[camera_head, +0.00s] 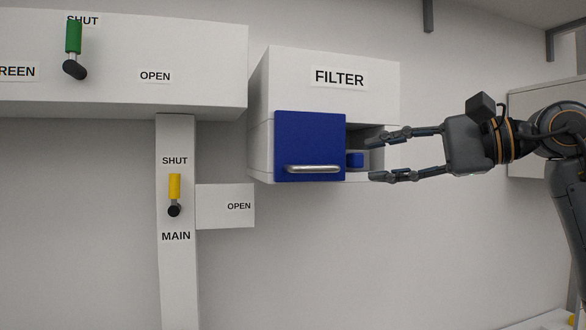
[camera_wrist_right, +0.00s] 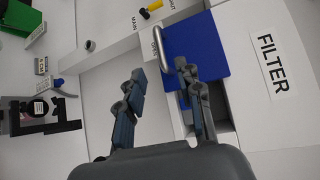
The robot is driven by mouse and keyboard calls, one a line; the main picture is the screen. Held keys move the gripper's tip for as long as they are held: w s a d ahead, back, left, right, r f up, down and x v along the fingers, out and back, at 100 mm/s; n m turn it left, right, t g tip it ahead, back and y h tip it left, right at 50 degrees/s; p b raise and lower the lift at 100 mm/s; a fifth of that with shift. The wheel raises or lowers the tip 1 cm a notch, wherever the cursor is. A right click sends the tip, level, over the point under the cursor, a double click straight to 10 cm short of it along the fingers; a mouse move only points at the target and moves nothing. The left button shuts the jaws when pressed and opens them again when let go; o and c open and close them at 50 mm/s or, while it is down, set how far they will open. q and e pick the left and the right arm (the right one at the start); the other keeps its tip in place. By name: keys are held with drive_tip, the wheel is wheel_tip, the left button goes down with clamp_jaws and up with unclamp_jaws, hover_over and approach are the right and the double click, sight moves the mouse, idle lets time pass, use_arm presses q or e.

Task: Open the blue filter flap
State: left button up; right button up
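The filter flap (camera_head: 310,135) is a dark blue panel with a horizontal silver handle (camera_head: 313,169) along its lower edge. It covers the left part of the white filter box's front. To its right is an uncovered opening with a small blue part (camera_head: 355,160) inside. In the right wrist view, the flap (camera_wrist_right: 205,45) and handle (camera_wrist_right: 167,55) lie beyond the fingertips. My right gripper (camera_head: 373,157) is open and empty, its fingers pointing left, just right of the flap before the opening; whether it touches anything is unclear. My left gripper is out of view.
The white filter box (camera_head: 330,90) is wall-mounted. To its left are a green lever (camera_head: 73,37) and a yellow lever (camera_head: 174,187), both pointing up towards SHUT labels, on white panels. The wall space below the box is clear.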

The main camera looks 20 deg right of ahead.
sight(321, 168)
drive_tip(key=p+x, duration=0.3)
drive_tip(key=x, duration=0.4)
drive_tip(key=shift+w+a, duration=0.15)
drive_tip(key=shift+a, duration=0.1)
drive_tip(key=p+x, duration=0.1)
drive_tip(key=x, duration=0.2)
drive_tip(key=shift+w+a, duration=0.1)
drive_tip(key=shift+a, duration=0.1)
drive_tip(key=shift+w+f, duration=0.1)
drive_tip(key=shift+w+a+f, duration=0.1)
drive_tip(key=shift+w+a, duration=0.05)
drive_tip(key=shift+a, duration=0.05)
drive_tip(key=shift+c, duration=0.2)
clamp_jaws()
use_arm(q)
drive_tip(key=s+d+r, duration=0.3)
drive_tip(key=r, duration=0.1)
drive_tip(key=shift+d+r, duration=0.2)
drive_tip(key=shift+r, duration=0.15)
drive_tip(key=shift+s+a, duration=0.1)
